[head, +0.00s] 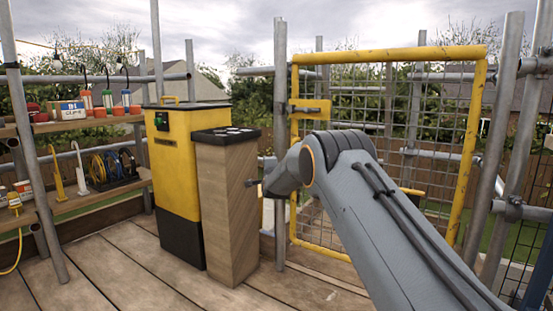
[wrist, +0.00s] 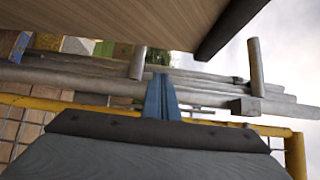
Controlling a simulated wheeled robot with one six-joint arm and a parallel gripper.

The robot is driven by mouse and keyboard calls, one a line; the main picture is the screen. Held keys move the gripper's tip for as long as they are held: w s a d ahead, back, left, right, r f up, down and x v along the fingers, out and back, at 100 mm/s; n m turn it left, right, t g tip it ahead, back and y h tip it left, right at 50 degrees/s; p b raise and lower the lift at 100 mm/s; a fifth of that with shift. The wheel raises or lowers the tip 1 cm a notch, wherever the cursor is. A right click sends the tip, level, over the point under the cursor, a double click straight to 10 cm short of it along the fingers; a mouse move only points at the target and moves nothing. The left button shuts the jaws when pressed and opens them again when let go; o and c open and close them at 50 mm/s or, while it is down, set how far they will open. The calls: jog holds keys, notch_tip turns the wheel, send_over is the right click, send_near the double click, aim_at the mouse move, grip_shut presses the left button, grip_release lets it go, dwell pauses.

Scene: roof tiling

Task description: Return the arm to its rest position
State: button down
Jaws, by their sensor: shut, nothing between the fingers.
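My arm (head: 370,205) reaches up from the lower right in the head view and bends at a dark, ribbed joint. Its far end points left, toward the wooden pedestal (head: 228,210). My gripper (wrist: 161,80) shows in the wrist view as two blue fingers close together, shut and empty. In the head view I cannot make out the fingers. A wooden surface with a dark edge, apparently the pedestal (wrist: 130,20), fills the top of the wrist view, apart from the fingers.
A yellow and black cabinet (head: 186,150) stands behind the pedestal. A yellow-framed mesh gate (head: 459,140) and scaffold poles (head: 280,110) stand behind my arm. Shelves (head: 95,190) with tools are at the left. Plank floor (head: 110,270) in front is clear.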

jog(key=s+a+r+n+g+y, duration=0.3)
jog(key=s+a+n, duration=0.45)
jog(key=s, duration=0.65)
jog(key=s+a+n+g+h+p, duration=0.1)
jog(key=s+a+n+g, duration=0.15)
jog(key=s, duration=0.75)
jog(key=s+a+n+g, duration=0.2)
jog(key=s+g, duration=0.2)
jog(key=s, duration=0.6)
jog(key=s+d+f+n+g+h, duration=0.1)
jog(key=s+d+f+n+g, duration=0.25)
jog(key=s, duration=1.15)
jog(key=s+d+f+n+g+h, duration=0.15)
jog(key=s+d+n, duration=0.4)
jog(key=s, duration=0.95)
jog(key=s+d+f+n+g+h, duration=0.1)
jog(key=s+d+n+g, duration=0.15)
jog(key=s+d, duration=0.85)
jog(key=s+d+r+m+p, duration=0.1)
jog(key=d+r+m+p, duration=0.1)
jog(key=d+r+p, duration=0.3)
jog(key=s+d+r+m+h+p, duration=0.1)
jog(key=d+r+m+p, duration=0.2)
jog(key=r+p, duration=1.1)
jog(key=s+d+r+m+p, duration=0.2)
jog(key=d+r+p, duration=0.6)
jog(key=p, duration=1.1)
jog(key=shift+d+r+g+p, duration=0.25)
jog(key=shift+r+g+p, duration=0.15)
jog(key=shift+r, duration=0.45)
